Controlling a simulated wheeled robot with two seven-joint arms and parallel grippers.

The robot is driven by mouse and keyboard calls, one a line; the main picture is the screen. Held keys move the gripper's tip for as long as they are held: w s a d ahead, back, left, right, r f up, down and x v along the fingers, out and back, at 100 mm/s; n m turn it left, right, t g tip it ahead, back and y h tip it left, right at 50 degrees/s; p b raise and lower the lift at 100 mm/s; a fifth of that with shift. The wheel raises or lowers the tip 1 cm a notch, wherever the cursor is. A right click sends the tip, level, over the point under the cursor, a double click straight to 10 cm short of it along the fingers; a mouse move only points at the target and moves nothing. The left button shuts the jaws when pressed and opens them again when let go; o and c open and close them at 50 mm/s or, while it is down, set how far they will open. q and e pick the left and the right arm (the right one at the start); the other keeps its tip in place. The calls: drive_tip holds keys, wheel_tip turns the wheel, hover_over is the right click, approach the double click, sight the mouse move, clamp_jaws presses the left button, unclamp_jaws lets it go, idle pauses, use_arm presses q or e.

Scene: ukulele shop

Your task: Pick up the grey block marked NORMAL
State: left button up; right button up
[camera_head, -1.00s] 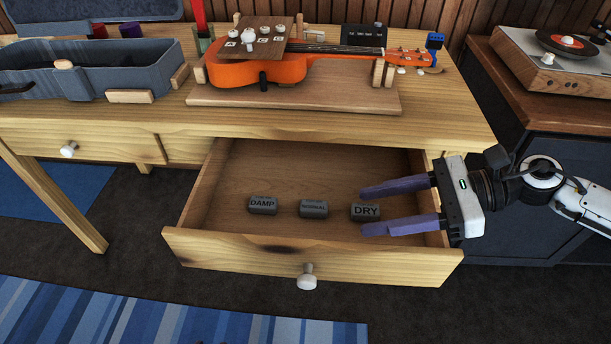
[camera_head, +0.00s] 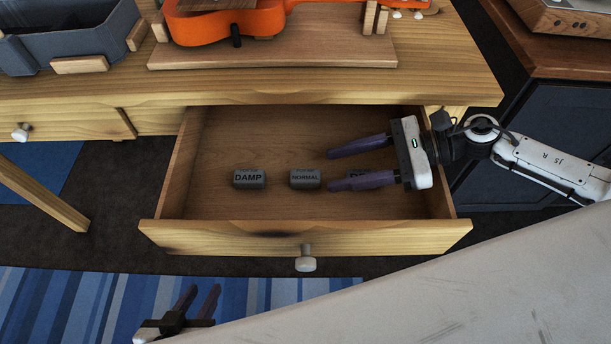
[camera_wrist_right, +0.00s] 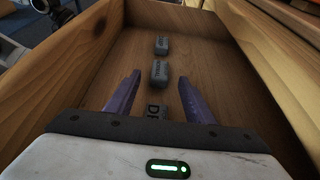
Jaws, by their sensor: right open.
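The grey NORMAL block (camera_head: 305,179) lies on the open drawer's floor, in the middle of a row of three. It also shows in the right wrist view (camera_wrist_right: 159,71), at or just beyond the fingertips. My right gripper (camera_head: 329,170) is open and empty, pointing left just right of that block. It also shows in the wrist view (camera_wrist_right: 160,76). The DRY block (camera_wrist_right: 157,107) sits between its fingers in that view; in the head view a finger partly hides it. My left gripper (camera_head: 204,287) is open and empty at the bottom left, outside the drawer.
The grey DAMP block (camera_head: 249,178) lies left of NORMAL. The drawer's front wall (camera_head: 230,240), with a white knob (camera_head: 306,263), and its side walls enclose the blocks. The wooden tabletop (camera_head: 440,70) is above and behind, holding an orange ukulele (camera_head: 222,25).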

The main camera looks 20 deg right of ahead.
sight(307, 175)
drive_tip(key=x, duration=0.6)
drive_tip(key=shift+r, duration=0.1)
drive_tip(key=c, duration=1.1)
